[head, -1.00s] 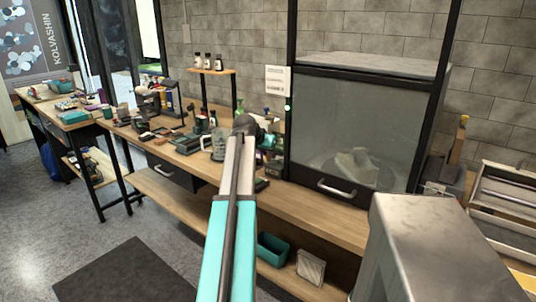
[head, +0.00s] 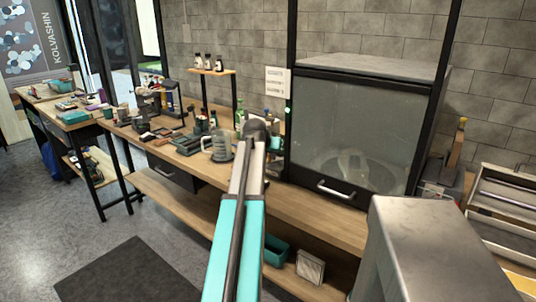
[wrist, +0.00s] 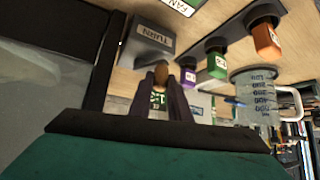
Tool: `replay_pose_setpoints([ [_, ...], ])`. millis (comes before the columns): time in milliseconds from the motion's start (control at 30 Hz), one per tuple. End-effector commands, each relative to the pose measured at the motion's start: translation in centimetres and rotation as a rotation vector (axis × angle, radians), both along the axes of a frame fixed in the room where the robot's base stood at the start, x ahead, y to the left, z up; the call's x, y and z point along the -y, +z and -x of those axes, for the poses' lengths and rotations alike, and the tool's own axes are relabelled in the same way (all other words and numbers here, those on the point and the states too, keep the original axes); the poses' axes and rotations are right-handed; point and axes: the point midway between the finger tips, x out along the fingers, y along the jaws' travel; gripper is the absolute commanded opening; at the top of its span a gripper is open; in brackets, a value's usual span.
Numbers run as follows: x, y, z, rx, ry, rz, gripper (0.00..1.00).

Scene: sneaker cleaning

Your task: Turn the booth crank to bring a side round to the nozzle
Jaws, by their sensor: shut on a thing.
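The spray booth (head: 350,125) stands at the right in the head view, its glass front down. Behind the hazy glass a pale sneaker (head: 352,162) sits on a round turntable (head: 378,172). In the wrist view a grey box marked TURN (wrist: 148,40) is beside the booth's dark frame. A brown crank knob (wrist: 160,75) shows at the tips of my gripper (wrist: 170,86), which is shut on it. In the head view my own arm hides the crank and most of my gripper. The nozzle cannot be made out.
Orange (wrist: 266,40), green (wrist: 217,66) and purple (wrist: 190,80) labelled items stand near the crank. A clear measuring jug (wrist: 256,98) is close at the right in the wrist view.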

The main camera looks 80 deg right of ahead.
Motion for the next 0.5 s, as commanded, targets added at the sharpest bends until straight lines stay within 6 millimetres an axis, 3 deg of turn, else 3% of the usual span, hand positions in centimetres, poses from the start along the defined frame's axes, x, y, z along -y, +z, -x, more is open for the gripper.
replay_pose_setpoints([
  [500,-0.97,0.07,1.18,0.0,0.279,0.0,0.0],
])
